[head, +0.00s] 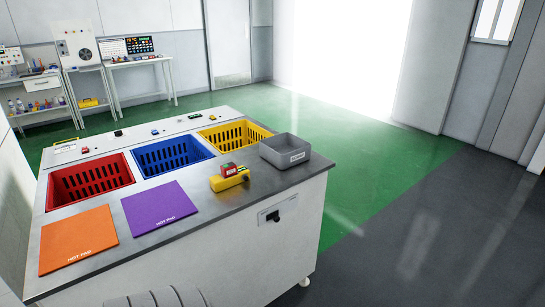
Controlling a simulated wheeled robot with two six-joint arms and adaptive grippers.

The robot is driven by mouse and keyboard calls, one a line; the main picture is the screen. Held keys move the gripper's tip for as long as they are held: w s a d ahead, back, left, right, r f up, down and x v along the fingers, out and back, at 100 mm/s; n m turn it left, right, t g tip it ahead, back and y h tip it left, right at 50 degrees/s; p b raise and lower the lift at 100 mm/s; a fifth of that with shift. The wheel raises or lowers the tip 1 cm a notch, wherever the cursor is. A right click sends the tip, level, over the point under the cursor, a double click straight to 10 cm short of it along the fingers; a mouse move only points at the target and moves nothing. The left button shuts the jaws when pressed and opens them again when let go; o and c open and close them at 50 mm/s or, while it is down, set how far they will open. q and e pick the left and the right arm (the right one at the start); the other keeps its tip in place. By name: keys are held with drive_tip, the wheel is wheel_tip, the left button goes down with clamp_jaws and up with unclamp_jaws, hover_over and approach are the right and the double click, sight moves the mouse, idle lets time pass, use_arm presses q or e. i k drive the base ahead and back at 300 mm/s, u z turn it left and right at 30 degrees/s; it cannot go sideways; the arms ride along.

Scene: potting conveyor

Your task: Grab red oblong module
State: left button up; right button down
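A small red block (229,169) with a pale label sits on or against a longer yellow block (231,182) on the metal worktop, in front of the yellow basket. I cannot tell for certain whether this red block is the oblong module. Neither of my grippers shows in the head view.
The worktop (215,205) holds red (90,183), blue (172,155) and yellow (233,135) baskets. A grey bin (285,150) stands at right. Orange (77,239) and purple (158,208) hot pads lie in front. Green floor (350,165) is open beyond.

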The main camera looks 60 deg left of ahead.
sight(230, 169)
drive_tip(key=u, duration=0.2)
drive_tip(key=i, duration=0.95)
drive_tip(key=u, duration=1.05)
drive_tip(key=i, duration=0.6)
drive_tip(key=u, duration=0.65)
